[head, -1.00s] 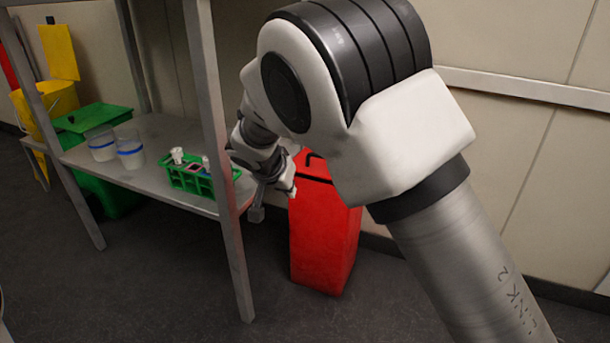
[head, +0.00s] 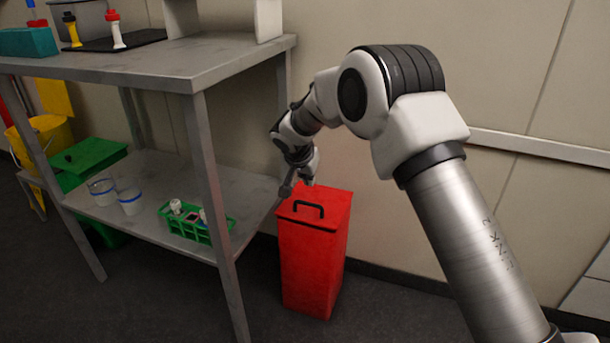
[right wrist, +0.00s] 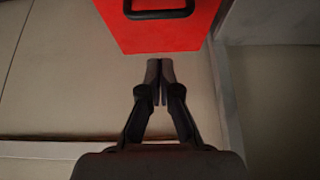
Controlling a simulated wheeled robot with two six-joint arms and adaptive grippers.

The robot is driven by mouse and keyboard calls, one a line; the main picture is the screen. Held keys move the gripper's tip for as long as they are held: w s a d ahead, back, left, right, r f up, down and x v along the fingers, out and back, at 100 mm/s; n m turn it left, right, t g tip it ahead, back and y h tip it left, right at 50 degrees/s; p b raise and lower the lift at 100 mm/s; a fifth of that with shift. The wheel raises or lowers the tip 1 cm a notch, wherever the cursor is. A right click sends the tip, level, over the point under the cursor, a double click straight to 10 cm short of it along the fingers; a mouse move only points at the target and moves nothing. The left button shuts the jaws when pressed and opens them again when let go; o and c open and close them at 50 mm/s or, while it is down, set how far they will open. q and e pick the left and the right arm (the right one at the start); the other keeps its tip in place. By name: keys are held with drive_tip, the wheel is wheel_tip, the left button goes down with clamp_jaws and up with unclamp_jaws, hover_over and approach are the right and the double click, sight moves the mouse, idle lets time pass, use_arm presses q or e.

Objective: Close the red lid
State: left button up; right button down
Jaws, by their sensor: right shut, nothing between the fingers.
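The red lid (head: 330,204), with a black handle, lies on top of the tall red bin (head: 310,268) beside the shelf in the head view. It looks flat, with a dark seam under its front edge; I cannot tell whether it is fully seated. My right gripper (head: 286,190) is shut and empty, just at the left back of the lid. In the right wrist view the shut fingertips (right wrist: 160,66) sit just below the edge of the red lid (right wrist: 160,34); I cannot tell whether they touch it. My left gripper is not in view.
A metal shelf (head: 140,65) stands left of the red bin. Its lower level holds a green rack (head: 196,223) and two beakers. A green bin (head: 90,160) and a yellow bin (head: 45,130) stand farther left. Floor in front of the red bin is clear.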

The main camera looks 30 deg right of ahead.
sight(308, 204)
drive_tip(key=f+b, duration=0.1)
drive_tip(key=f, duration=0.1)
drive_tip(key=f+b, duration=0.1)
drive_tip(key=f, duration=0.2)
drive_tip(key=shift+w+d, duration=0.15)
drive_tip(key=shift+w, duration=0.05)
drive_tip(key=shift+s+f, duration=0.1)
drive_tip(key=shift+f, duration=0.25)
drive_tip(key=b, duration=0.1)
drive_tip(key=f, duration=0.1)
drive_tip(key=a+f+b, duration=0.1)
drive_tip(key=shift+s+f+b, duration=0.2)
drive_tip(key=shift+s+b, duration=0.05)
drive_tip(key=shift+b, duration=0.1)
drive_tip(key=shift+s+r, duration=0.1)
drive_tip(key=shift+s, duration=0.05)
